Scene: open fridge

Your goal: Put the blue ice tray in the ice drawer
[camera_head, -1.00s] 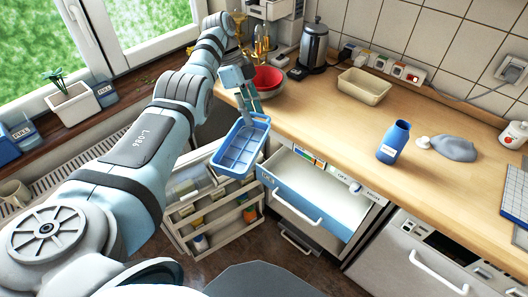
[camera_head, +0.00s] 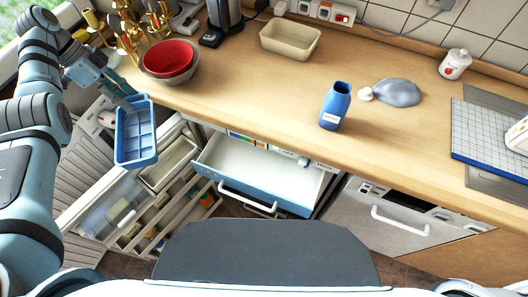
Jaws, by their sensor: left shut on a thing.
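The blue ice tray (camera_head: 135,140) hangs at the left, in front of the counter's edge and above the open fridge door. Its compartments face me. My left gripper (camera_head: 122,100) is shut on its upper rim. The ice drawer (camera_head: 265,188), with a pale blue front and white inside, is pulled out below the counter. It looks empty. The tray is to the left of the drawer and higher, apart from it. My right gripper is out of view.
The open fridge door (camera_head: 125,222) with loaded shelves stands left of the drawer. On the wooden counter are nested bowls (camera_head: 168,60), a cream bin (camera_head: 290,38), a blue bottle (camera_head: 335,106) and a grey bag (camera_head: 395,92). A closed drawer (camera_head: 395,218) is at the right.

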